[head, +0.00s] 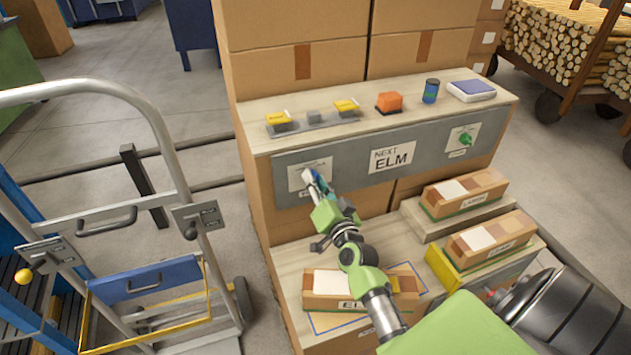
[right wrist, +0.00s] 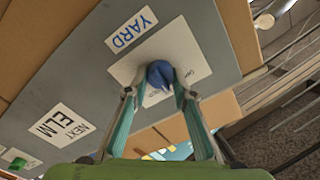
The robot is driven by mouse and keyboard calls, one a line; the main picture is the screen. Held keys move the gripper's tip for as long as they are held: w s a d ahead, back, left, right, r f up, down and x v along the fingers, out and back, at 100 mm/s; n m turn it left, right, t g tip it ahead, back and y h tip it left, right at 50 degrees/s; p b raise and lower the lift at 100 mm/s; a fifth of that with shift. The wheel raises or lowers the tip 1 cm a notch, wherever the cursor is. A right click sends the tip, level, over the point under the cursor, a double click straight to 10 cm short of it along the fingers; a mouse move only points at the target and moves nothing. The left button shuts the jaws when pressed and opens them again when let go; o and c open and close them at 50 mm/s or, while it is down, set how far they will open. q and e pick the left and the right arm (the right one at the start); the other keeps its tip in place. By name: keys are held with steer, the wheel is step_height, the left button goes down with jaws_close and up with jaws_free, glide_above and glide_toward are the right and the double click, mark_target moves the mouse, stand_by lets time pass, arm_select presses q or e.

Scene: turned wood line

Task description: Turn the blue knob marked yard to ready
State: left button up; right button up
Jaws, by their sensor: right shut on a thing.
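The blue knob (right wrist: 160,75) sits on a white plate (right wrist: 135,72) on the grey panel, beside a label reading YARD (right wrist: 132,26) in the right wrist view. My right gripper (right wrist: 158,92) has its two teal fingers closed on either side of the knob. In the head view my right gripper (head: 318,185) is at the left end of the grey panel (head: 345,155) and hides most of the knob. The small print on the plate is too blurred to read, so I cannot tell the knob's setting. My left gripper is not in view.
A NEXT ELM sign (head: 391,157) and a green knob (head: 466,139) are further right on the panel. Yellow-handled items (head: 346,106), an orange block (head: 389,102) and a blue can (head: 431,91) stand on the shelf above. A box (head: 350,287) lies below my arm. A hand truck (head: 165,150) stands left.

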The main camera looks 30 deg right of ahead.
steer(key=o, duration=1.1)
steer(key=shift+s, duration=0.1)
steer(key=v, duration=1.1)
steer(key=shift+s, duration=0.4)
steer(key=shift+a+f, duration=0.1)
